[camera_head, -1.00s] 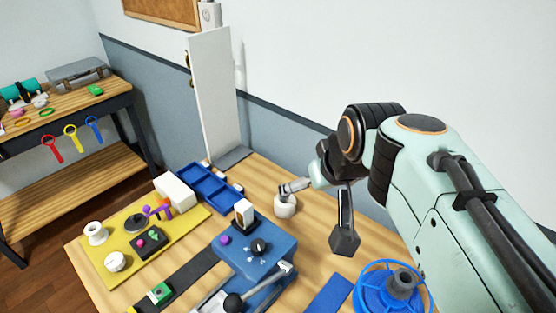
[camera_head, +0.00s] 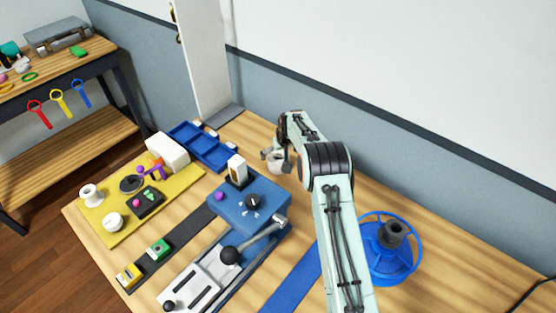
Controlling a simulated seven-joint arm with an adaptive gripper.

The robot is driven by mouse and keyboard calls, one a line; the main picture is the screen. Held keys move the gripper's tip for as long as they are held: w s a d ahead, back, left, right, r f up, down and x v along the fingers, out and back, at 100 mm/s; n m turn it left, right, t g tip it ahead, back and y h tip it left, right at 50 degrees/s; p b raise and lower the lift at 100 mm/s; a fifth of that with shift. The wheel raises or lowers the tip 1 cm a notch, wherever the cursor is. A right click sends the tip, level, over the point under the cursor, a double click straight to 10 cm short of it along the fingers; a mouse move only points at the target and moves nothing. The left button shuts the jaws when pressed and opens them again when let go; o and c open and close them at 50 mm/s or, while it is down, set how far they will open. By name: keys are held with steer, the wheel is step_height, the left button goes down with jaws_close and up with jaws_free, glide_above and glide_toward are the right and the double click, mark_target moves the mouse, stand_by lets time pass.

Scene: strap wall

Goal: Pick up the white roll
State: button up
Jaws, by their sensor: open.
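A small white roll-like piece (camera_head: 277,165) stands on the wooden table behind the blue box. My gripper (camera_head: 276,158) is open, with its dark fingers right around or just above this piece. They partly hide it, and I cannot tell whether they touch it. A white flanged spool (camera_head: 91,196) stands at the left edge of the yellow mat (camera_head: 172,199). A low round white piece (camera_head: 113,223) lies in front of that spool.
The blue box with a black knob (camera_head: 252,202) and a lever (camera_head: 256,241) stands in front of my gripper. A blue tray (camera_head: 201,147) and white block (camera_head: 167,150) lie to its left. A blue wire reel (camera_head: 388,247) stands right of my arm. The wall is behind.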

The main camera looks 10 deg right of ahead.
mark_target(278, 156)
steer(key=x, duration=0.5)
steer(key=c, duration=1.3)
